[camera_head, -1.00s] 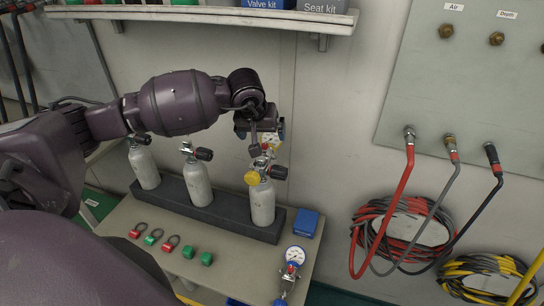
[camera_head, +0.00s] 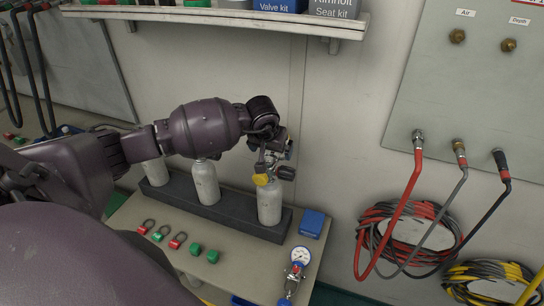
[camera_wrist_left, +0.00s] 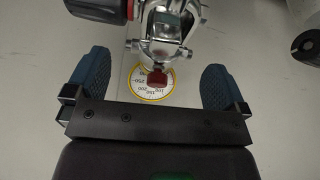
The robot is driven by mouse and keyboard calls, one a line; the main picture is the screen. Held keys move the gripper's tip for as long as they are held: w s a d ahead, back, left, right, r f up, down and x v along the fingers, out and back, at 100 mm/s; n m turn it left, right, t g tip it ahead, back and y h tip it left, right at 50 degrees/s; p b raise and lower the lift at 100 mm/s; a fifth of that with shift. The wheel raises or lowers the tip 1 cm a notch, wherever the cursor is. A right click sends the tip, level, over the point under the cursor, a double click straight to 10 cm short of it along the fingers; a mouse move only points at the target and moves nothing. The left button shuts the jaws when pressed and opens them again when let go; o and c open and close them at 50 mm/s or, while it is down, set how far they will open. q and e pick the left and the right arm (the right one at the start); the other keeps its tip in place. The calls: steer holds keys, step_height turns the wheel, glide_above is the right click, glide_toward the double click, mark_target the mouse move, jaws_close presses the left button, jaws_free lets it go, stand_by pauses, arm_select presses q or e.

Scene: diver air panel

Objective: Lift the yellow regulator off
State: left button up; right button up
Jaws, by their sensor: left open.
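The yellow regulator (camera_head: 261,180) sits at the valve on top of the rightmost grey cylinder (camera_head: 269,204). My left gripper (camera_head: 270,158) is at the top of that cylinder and hides part of the regulator. In the left wrist view, the two blue finger pads of my left gripper (camera_wrist_left: 156,68) are wide apart. The regulator's metal body (camera_wrist_left: 163,38) and yellow-rimmed gauge (camera_wrist_left: 154,88) show between them, with a gap visible on each side. My right gripper is not in view.
Two more cylinders (camera_head: 205,183) stand to the left in the dark rack (camera_head: 235,221). A blue box (camera_head: 313,223) and another gauge assembly (camera_head: 300,258) lie at the right of the bench. Red and green fittings (camera_head: 178,240) lie in front. Hoses hang from the wall panel (camera_head: 455,90).

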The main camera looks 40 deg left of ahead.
mark_target(273, 153)
arm_select(q)
steer(key=x, duration=0.2)
steer(key=shift+w+f, duration=0.2)
steer(key=shift+f, duration=0.3)
steer(key=c, duration=0.8)
steer(key=shift+w, duration=0.1)
steer(key=c, duration=0.5)
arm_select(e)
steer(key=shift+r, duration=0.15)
